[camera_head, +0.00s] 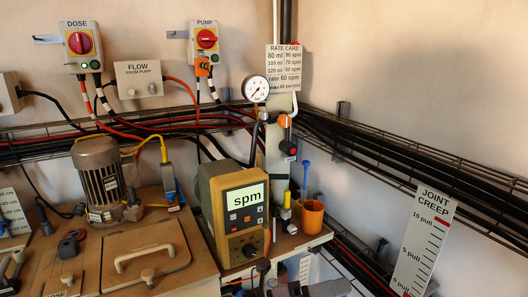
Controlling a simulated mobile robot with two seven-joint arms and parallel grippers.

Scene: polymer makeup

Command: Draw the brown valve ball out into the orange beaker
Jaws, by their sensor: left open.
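The orange beaker (312,217) stands upright on the right end of the wooden bench top, with its open mouth up. I cannot make out a brown valve ball for certain; small parts crowd the foot of the grey pump column (277,150), just left of the beaker. An orange knob (284,121) and a dark knob (291,149) sit on that column. My left gripper (301,288) shows only in part at the bottom edge, below and in front of the beaker. It is open and apart from the beaker. My right gripper is not in view.
The yellow-brown pump unit (241,218) with an "spm" display stands left of the column. A blue-topped tool (306,174) stands upright behind the beaker. A grey motor (103,180) and a handled lid (146,258) are on the left. Cable trays and a "JOINT CREEP" scale (424,240) line the right wall.

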